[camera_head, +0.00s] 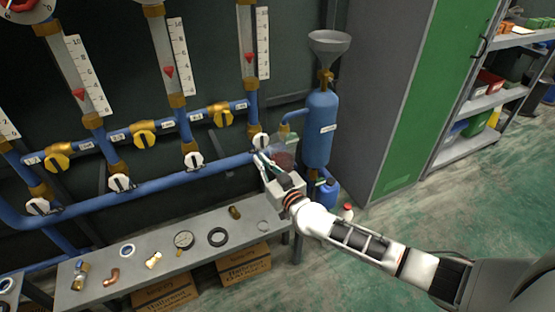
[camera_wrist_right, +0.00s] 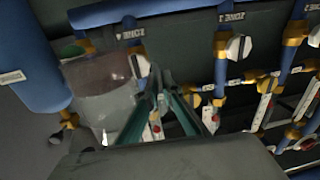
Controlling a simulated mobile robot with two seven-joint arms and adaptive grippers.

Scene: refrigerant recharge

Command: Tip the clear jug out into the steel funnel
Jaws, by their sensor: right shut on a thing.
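The steel funnel (camera_head: 329,40) stands upright on a brass fitting at the top of the blue tank (camera_head: 320,132). My right gripper (camera_head: 264,161) is shut on the clear jug (camera_head: 285,157), which has dark reddish liquid in it. The jug is left of the tank and well below the funnel, above the right end of the bench. In the right wrist view the jug (camera_wrist_right: 102,90) is beside the tips of my right gripper (camera_wrist_right: 158,97); the grip on it is partly hidden. I cannot tell whether the jug tilts. My left gripper is not in view.
Blue pipes (camera_head: 150,185) with valves and gauges run along the wall, close behind the jug. The grey bench (camera_head: 205,232) holds several small fittings. A blue bottle (camera_head: 328,192) stands below the tank. A grey and green cabinet (camera_head: 405,110) is right of the tank.

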